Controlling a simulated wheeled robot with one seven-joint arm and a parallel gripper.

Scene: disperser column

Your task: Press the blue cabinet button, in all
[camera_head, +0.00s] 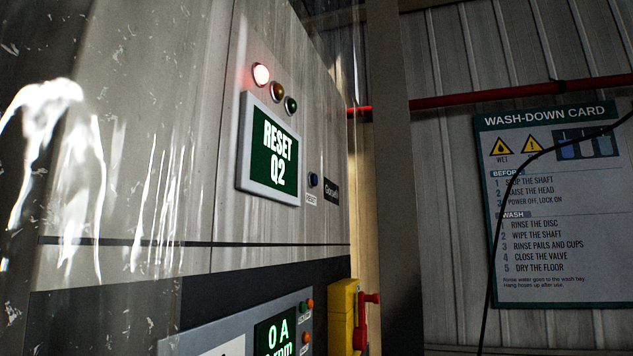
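The blue button (313,180) is a small dark blue knob on the front of the grey cabinet (200,150). It sits just right of a green screen (273,152) that reads "RESET Q2". A small white label (311,199) is below the button, and its text is too small to read surely. Nothing shows in front of the button. Whether it is pressed in cannot be told. My gripper is not in view.
A red lamp (261,74) is lit above two dim lamps. A lower panel (245,335) has another screen and small buttons. A yellow box with a red handle (368,310) sticks out at the cabinet's right edge. A wash-down card (560,290) hangs on the right wall.

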